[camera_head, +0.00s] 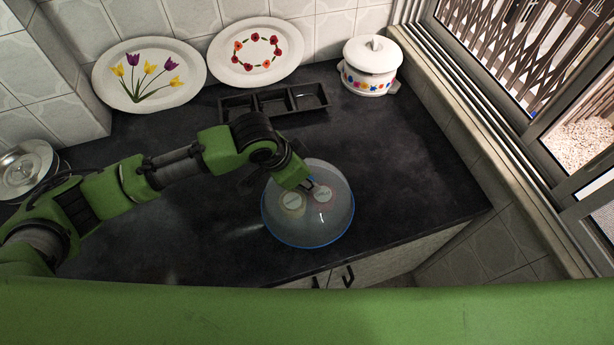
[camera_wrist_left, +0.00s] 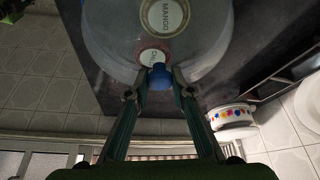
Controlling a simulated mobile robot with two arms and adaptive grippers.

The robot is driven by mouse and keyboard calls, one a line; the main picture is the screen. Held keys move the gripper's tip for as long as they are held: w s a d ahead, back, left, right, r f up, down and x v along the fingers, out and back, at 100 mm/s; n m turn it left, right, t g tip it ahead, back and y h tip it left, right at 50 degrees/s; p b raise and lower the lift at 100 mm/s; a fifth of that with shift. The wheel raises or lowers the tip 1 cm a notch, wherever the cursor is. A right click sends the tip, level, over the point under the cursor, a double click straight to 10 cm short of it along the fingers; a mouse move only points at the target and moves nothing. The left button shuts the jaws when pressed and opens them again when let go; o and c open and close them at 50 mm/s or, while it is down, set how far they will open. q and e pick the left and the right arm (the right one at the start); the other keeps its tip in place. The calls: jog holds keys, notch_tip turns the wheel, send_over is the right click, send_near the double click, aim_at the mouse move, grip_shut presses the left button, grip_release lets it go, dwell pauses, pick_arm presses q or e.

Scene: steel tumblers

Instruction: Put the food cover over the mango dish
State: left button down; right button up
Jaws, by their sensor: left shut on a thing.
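The food cover (camera_head: 310,228) is a clear dome with a blue rim over the dark counter, near its front edge; it also fills the top of the left wrist view (camera_wrist_left: 105,35). My left gripper (camera_head: 309,186) is shut on its blue knob (camera_wrist_left: 160,76). Through the dome I see two round labelled dishes side by side. The mango dish (camera_wrist_left: 165,15) appears to be the left, yellowish one in the head view (camera_head: 292,202). The other, red dish (camera_head: 322,195) has a partly hidden label (camera_wrist_left: 152,57). Whether the rim touches the counter I cannot tell. My right gripper is out of view.
A black three-part tray (camera_head: 273,90) lies behind the cover. Two flowered oval plates, tulips (camera_head: 150,95) and roses (camera_head: 255,70), lean on the tiled wall. A white lidded pot (camera_head: 371,56) stands back right, and steel lidded ware (camera_head: 27,170) far left. The counter right of the cover is clear.

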pick_arm(q)
jog(key=shift+f, duration=0.4)
dwell(0.3)
jog(key=c, duration=1.7)
grip_release()
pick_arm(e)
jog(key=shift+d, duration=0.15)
pick_arm(q)
jog(key=shift+r, duration=0.1)
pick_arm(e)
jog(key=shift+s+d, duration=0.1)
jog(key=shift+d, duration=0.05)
pick_arm(q)
jog(key=v, duration=1.2)
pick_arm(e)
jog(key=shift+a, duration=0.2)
pick_arm(q)
jog(key=shift+s, duration=0.15)
